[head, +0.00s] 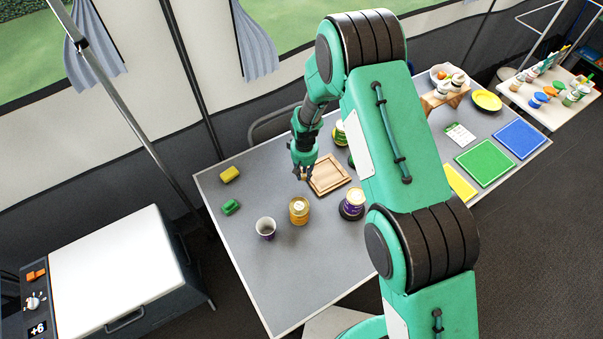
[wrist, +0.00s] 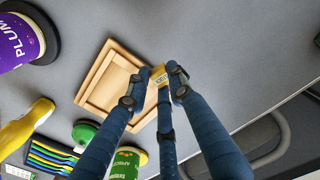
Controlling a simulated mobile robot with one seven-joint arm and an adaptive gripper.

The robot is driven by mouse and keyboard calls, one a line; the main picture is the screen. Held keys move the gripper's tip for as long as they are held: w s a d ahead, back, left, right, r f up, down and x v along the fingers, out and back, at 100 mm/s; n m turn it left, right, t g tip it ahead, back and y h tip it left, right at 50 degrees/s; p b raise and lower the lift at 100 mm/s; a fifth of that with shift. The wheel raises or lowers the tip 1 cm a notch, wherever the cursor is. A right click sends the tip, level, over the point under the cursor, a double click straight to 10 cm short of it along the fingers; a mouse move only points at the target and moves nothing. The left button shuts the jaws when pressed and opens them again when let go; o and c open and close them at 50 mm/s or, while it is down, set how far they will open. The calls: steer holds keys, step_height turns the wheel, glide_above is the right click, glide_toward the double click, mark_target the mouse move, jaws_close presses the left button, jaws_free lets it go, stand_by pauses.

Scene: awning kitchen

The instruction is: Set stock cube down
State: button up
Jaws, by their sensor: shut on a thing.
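The stock cube (wrist: 160,77) is a small yellow block with dark lettering. In the wrist view it sits pinched between the fingertips of my gripper (wrist: 157,87). In the head view my gripper (head: 303,174) points down, just left of a square wooden tray (head: 347,179), and the cube is too small to make out clearly. In the wrist view the tray (wrist: 88,98) lies beside and partly behind the fingers, and its visible inside is empty. The cube appears over the tray's edge; its height above it cannot be told.
A gold tin (head: 299,210), a purple-labelled jar (head: 352,204) and a cup (head: 265,228) stand at the near side. A green item (head: 231,207) and a yellow item (head: 230,174) lie left. Green-lidded jars are by the tray. Grey table (head: 270,180) is bare left of my gripper.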

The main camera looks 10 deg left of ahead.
steer(key=shift+m, duration=0.7)
steer(key=s+a+b, duration=0.1)
steer(key=s+a, duration=0.1)
steer(key=a, duration=0.2)
steer(key=s+a+b, duration=0.1)
steer(key=s+a, duration=0.2)
steer(key=a, duration=0.2)
steer(key=s+a, duration=0.3)
steer(key=a, duration=0.1)
steer(key=shift+s+a+b, duration=0.1)
steer(key=shift+a+b, duration=0.05)
steer(key=shift+b, duration=0.25)
steer(key=shift+s+a+r, duration=0.1)
steer(key=shift+s+a, duration=0.35)
steer(key=shift+a, duration=0.1)
steer(key=shift+w, duration=0.1)
steer(key=b, duration=0.1)
glide_above(251, 168)
steer(key=shift+w+f, duration=0.1)
steer(key=shift+f, duration=0.7)
steer(key=shift+f+b, duration=0.3)
steer(key=shift+f, duration=1.4)
steer(key=shift+f, duration=0.15)
